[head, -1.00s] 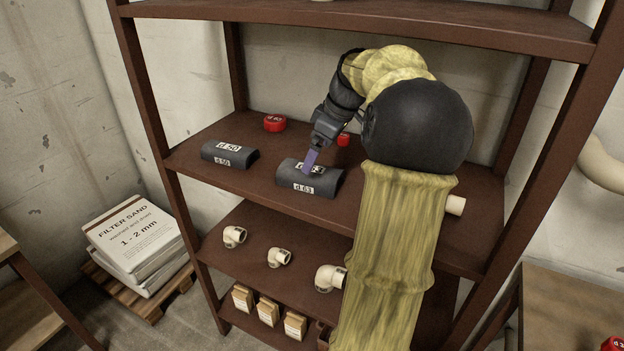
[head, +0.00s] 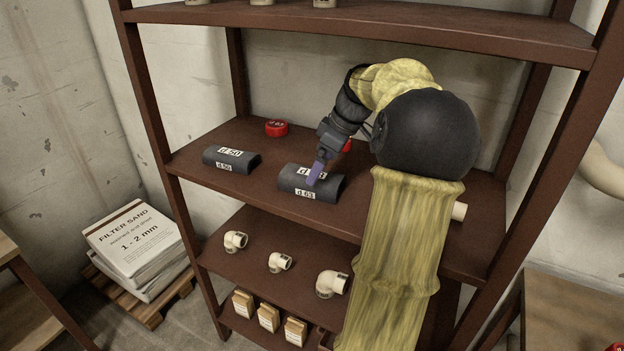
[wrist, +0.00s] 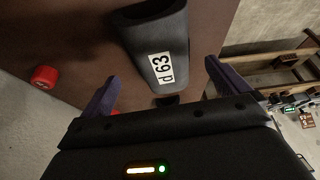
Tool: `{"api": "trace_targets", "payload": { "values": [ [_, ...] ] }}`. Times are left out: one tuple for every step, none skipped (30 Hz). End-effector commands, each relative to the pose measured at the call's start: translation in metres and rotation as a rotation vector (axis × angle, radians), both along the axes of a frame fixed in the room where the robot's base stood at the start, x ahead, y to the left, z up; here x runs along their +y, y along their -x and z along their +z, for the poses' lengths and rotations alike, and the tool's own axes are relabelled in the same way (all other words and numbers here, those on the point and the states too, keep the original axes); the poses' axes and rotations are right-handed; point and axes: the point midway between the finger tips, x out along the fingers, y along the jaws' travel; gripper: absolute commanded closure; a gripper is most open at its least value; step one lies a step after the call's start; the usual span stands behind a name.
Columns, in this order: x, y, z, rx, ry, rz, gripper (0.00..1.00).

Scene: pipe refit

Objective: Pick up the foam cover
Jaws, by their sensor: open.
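Two dark grey half-round foam covers lie on the middle shelf (head: 210,190). One cover labelled d 50 (head: 231,158) is at the left. The other, labelled d 63 (head: 300,189), is to its right. My gripper (head: 316,174) is over the d 63 cover, and one purple finger hides part of its top label. In the wrist view my gripper (wrist: 159,82) is open, with the d 63 cover (wrist: 158,40) ahead and between the two fingers. I cannot tell whether a finger touches the cover.
A red round part (head: 277,128) stands at the back of the shelf. Another red part (head: 347,145) is partly hidden behind my gripper. Cream pipe elbows (head: 235,241) sit on the shelf below. Shelf posts stand on both sides, and an upper shelf (head: 400,25) is above my arm.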

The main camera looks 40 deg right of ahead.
Motion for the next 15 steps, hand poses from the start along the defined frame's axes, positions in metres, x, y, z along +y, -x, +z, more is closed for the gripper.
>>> {"api": "trace_targets", "payload": {
  "values": [
    [0.0, 0.0, -0.001, 0.0, -0.001, 0.0, 0.0],
    [0.001, -0.001, -0.003, 0.001, -0.002, 0.001, 0.0],
    [0.002, -0.001, -0.006, 0.001, -0.002, 0.001, 0.0],
    [0.003, -0.002, -0.009, 0.001, -0.002, 0.001, 0.0],
    [0.004, -0.003, -0.013, 0.001, -0.002, 0.001, 0.0],
    [0.006, -0.005, -0.019, 0.002, -0.004, 0.002, 0.0],
    [0.007, -0.006, -0.023, 0.002, -0.004, 0.001, 0.0],
    [0.008, -0.007, -0.027, 0.002, -0.003, 0.002, 0.0],
    [0.01, -0.009, -0.033, 0.002, -0.003, 0.002, 0.0],
    [0.01, -0.011, -0.037, 0.002, -0.003, 0.002, 0.0],
    [0.011, -0.012, -0.041, 0.002, -0.003, 0.002, 0.0],
    [0.011, -0.014, -0.044, 0.001, -0.002, 0.001, 0.0],
    [0.011, -0.014, -0.046, 0.001, -0.002, 0.001, 0.0],
    [0.012, -0.015, -0.048, 0.002, -0.001, 0.001, 0.0],
    [0.012, -0.015, -0.049, 0.001, 0.0, 0.0, 0.0]
  ]
}}
